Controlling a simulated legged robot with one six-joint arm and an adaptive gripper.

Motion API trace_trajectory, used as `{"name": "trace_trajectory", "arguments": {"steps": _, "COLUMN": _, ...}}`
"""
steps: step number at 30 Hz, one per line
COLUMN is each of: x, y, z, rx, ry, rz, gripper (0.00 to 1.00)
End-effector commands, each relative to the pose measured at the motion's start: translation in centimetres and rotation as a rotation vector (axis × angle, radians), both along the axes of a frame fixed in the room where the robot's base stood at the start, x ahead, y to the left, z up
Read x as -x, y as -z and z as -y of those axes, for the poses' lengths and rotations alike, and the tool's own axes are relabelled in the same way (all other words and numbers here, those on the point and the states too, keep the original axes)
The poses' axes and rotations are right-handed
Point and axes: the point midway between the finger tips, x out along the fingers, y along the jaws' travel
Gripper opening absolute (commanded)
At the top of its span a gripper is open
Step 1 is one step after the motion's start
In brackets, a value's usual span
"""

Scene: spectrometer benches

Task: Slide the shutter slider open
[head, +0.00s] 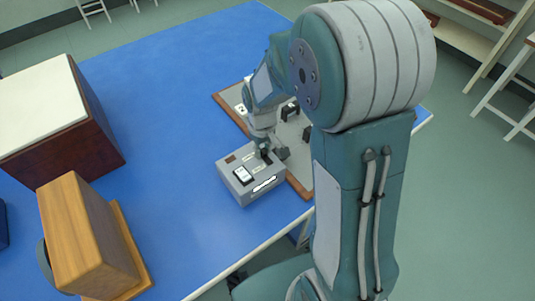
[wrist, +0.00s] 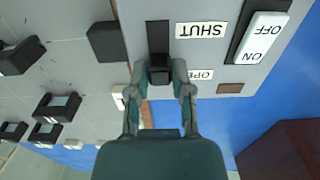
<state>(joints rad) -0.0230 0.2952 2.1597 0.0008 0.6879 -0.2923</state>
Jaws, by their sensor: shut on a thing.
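The shutter slider's black knob (wrist: 159,68) is between my gripper's fingertips (wrist: 159,76) in the wrist view, and the fingers are shut on it. A bare stretch of dark slot (wrist: 158,36) shows above the knob, beside the "SHUT" label (wrist: 201,30). The knob is level with the "OPEN" label (wrist: 200,75), which a finger partly covers. In the head view my gripper (head: 266,154) reaches down onto the top of the grey box (head: 250,194). The knob is hard to make out there.
A white ON/OFF rocker switch (wrist: 262,38) sits beside the labels; it shows in the head view too (head: 243,175). A board (head: 229,98) with black fittings lies behind the box. A wooden block (head: 75,230) and a dark red box (head: 95,140) stand left on the blue bench (head: 170,60).

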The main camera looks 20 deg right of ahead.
Motion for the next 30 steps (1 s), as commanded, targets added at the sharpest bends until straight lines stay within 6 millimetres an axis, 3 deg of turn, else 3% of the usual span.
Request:
{"name": "trace_trajectory", "arguments": {"steps": 4, "x": -1.8, "y": 0.1, "z": -0.6, "rx": 0.001, "ry": 0.000, "rz": 0.000, "gripper": 0.00}}
{"name": "trace_trajectory", "arguments": {"steps": 14, "x": -2.4, "y": 0.0, "z": -0.8, "rx": 0.000, "ry": 0.000, "rz": 0.006, "gripper": 0.00}}
{"name": "trace_trajectory", "arguments": {"steps": 15, "x": -2.4, "y": 0.0, "z": -0.8, "rx": 0.000, "ry": 0.000, "rz": 0.006, "gripper": 0.33}}
{"name": "trace_trajectory", "arguments": {"steps": 17, "x": -2.4, "y": 0.0, "z": -0.8, "rx": 0.000, "ry": 0.000, "rz": 0.006, "gripper": 0.60}}
{"name": "trace_trajectory", "arguments": {"steps": 30, "x": -2.3, "y": -0.3, "z": -0.8, "rx": 0.001, "ry": 0.001, "rz": 0.004, "gripper": 0.63}}
